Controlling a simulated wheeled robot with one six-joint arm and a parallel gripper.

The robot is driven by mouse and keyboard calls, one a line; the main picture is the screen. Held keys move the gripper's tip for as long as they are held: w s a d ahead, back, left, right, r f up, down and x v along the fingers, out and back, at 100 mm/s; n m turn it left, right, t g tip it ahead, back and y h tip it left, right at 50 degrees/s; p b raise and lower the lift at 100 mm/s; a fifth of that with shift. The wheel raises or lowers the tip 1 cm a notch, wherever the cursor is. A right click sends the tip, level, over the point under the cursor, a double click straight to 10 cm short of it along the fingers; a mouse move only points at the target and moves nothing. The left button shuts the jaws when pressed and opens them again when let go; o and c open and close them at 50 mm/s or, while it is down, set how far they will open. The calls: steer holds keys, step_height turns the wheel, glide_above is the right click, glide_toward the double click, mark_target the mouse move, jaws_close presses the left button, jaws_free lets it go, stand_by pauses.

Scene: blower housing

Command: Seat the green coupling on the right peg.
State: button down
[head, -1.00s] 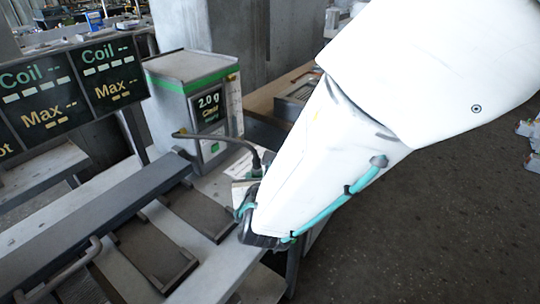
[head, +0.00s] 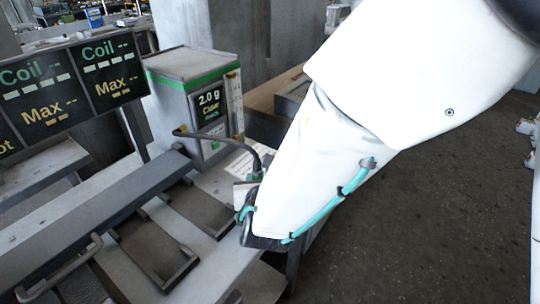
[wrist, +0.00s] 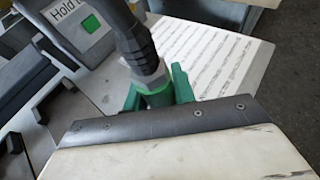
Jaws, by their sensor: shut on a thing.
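The green coupling (wrist: 158,96) shows in the wrist view, with a grey collar and a thick black hose rising from its top. My gripper (wrist: 160,84) has its green fingers on either side of the coupling and is shut on it. In the head view my gripper (head: 247,203) is at the end of the white arm, near the right end of the bench. A little of the coupling (head: 257,172) shows there under the cable end. I cannot make out the right peg in either view; whether the coupling touches one cannot be told.
A grey box with a green stripe and a lit display (head: 209,107) stands behind the gripper, and the black cable (head: 225,139) loops from it. Dark slotted plates (head: 160,250) and a long grey bar (head: 100,215) lie left. A printed sheet (wrist: 210,55) lies beyond the coupling.

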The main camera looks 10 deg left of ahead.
steer(key=shift+f, duration=0.65)
steer(key=c, duration=1.1)
jaws_free()
steer(key=v, duration=0.7)
steer(key=shift+s+d+r, duration=0.15)
steer(key=shift+s, duration=0.2)
